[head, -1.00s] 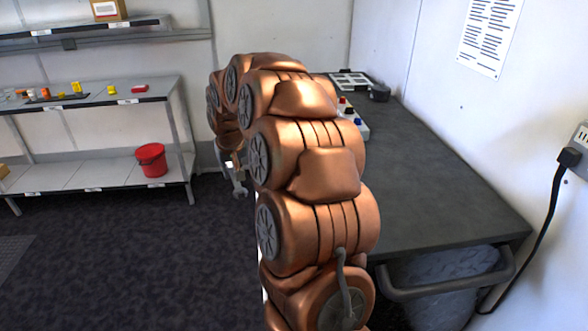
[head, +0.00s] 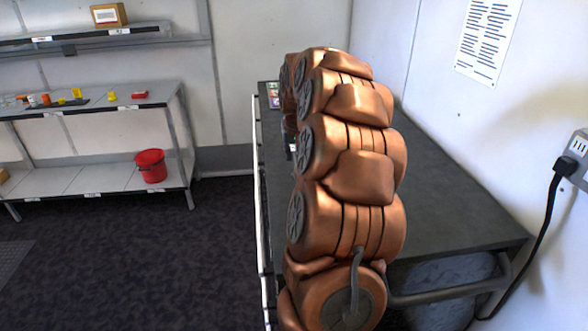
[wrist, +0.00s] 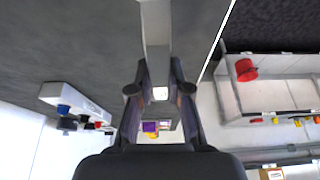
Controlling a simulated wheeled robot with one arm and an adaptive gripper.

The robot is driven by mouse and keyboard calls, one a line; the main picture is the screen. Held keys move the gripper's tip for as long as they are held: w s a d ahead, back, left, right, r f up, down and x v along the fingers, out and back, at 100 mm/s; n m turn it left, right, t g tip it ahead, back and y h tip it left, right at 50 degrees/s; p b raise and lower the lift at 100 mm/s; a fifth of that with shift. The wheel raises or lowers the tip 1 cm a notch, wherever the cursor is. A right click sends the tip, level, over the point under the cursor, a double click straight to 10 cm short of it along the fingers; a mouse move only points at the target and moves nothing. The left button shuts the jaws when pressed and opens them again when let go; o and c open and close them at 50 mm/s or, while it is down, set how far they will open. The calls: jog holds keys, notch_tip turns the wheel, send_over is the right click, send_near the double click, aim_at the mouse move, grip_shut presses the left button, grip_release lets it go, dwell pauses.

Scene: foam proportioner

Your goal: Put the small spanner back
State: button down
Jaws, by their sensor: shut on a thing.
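My gripper (wrist: 158,92) is shut on the small spanner (wrist: 156,32) in the wrist view. The spanner is a flat pale grey bar that runs from between the fingertips to the top edge of the picture. Its outer end is cut off by the frame. It appears over the dark grey bench (wrist: 70,50); I cannot tell how high. In the head view my arm hides nearly all of the gripper and the spanner, at the bench's (head: 440,195) left side. I cannot make out the spanner's storage place.
A white box with coloured knobs (wrist: 80,105) stands on the bench. A coloured card (head: 273,93) shows at the bench's far left corner. A red bucket (head: 151,165) stands on the lower shelf at left, with small yellow items (head: 76,93) above. Dark floor lies open between shelf and bench.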

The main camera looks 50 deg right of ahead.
jog(key=shift+f+p, duration=0.55)
jog(key=shift+f, duration=2.3)
jog(key=shift+f, duration=0.2)
jog(key=c, duration=1.1)
grip_release()
